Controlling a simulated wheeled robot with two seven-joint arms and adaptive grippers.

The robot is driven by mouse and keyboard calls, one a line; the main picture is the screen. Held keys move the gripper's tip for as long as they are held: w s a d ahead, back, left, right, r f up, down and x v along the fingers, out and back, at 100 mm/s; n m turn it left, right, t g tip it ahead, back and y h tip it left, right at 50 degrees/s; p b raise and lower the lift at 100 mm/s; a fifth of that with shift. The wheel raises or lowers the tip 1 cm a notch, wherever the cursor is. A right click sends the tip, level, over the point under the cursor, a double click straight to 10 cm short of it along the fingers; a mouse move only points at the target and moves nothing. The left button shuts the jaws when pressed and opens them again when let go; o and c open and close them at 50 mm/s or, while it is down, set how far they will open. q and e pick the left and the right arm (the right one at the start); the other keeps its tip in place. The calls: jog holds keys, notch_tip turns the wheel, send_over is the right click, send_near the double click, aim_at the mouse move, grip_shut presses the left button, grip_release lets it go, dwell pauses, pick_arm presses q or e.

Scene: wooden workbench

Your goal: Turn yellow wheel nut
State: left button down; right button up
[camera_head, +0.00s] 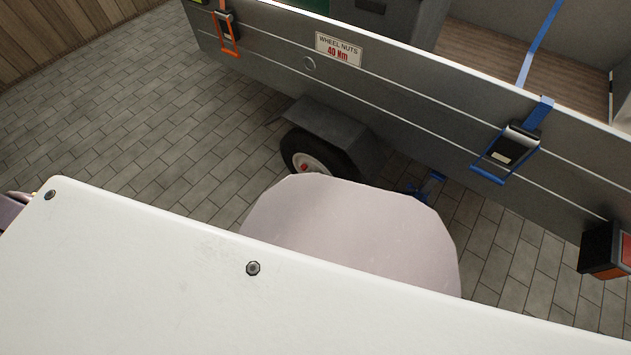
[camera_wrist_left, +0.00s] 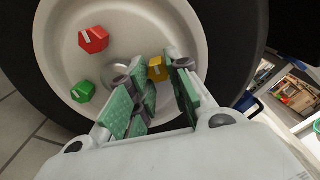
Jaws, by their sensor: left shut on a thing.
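The yellow wheel nut (camera_wrist_left: 157,69) sits on the pale wheel rim (camera_wrist_left: 165,25) in the left wrist view. My left gripper (camera_wrist_left: 160,75) has its green-padded fingers on either side of this nut and is shut on it. The fingers hide part of the nut. In the head view the trailer wheel (camera_head: 311,162) shows under a dark mudguard, its lower part covered by my own body. The yellow nut and my left gripper are hidden there. My right gripper is in neither view.
A red nut (camera_wrist_left: 93,39) and a green nut (camera_wrist_left: 83,91) sit on the rim left of the gripper. The grey trailer side (camera_head: 410,95) rises above the wheel, with a "WHEEL NUTS 40 Nm" label (camera_head: 338,49). Tiled floor (camera_head: 150,120) lies open to the left.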

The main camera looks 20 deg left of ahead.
pick_arm(q)
jog(key=shift+s, duration=0.1)
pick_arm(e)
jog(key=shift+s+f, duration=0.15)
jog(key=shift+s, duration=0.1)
pick_arm(q)
jog(key=c, duration=1.3)
grip_release()
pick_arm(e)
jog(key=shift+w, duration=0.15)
pick_arm(q)
jog(key=shift+v, duration=3.7)
jog(key=shift+f, duration=0.1)
